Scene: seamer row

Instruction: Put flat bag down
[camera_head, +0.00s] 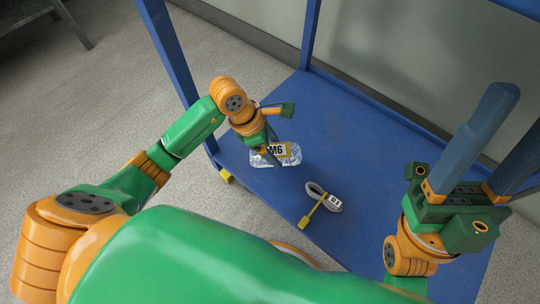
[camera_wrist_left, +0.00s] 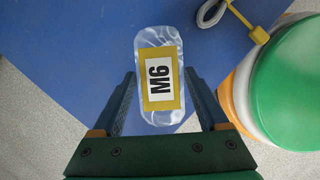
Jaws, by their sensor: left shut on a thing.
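The flat bag (camera_head: 290,157) is a clear, shiny packet with a yellow-bordered label reading M6. In the left wrist view the bag (camera_wrist_left: 158,121) lies lengthwise between the fingers. My left gripper (camera_head: 270,148) is shut on it, fingers pointing down, over the near left part of the blue shelf (camera_head: 345,140). I cannot tell whether the bag touches the shelf. My right gripper (camera_head: 520,115) is at the right, empty, with its fingers spread and pointing up and away.
A coiled pale cable (camera_head: 322,197) with a yellow tag lies on the shelf, right of and nearer than the bag. Blue posts (camera_head: 170,50) rise at the shelf's left and back corners. The shelf's middle and back are clear.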

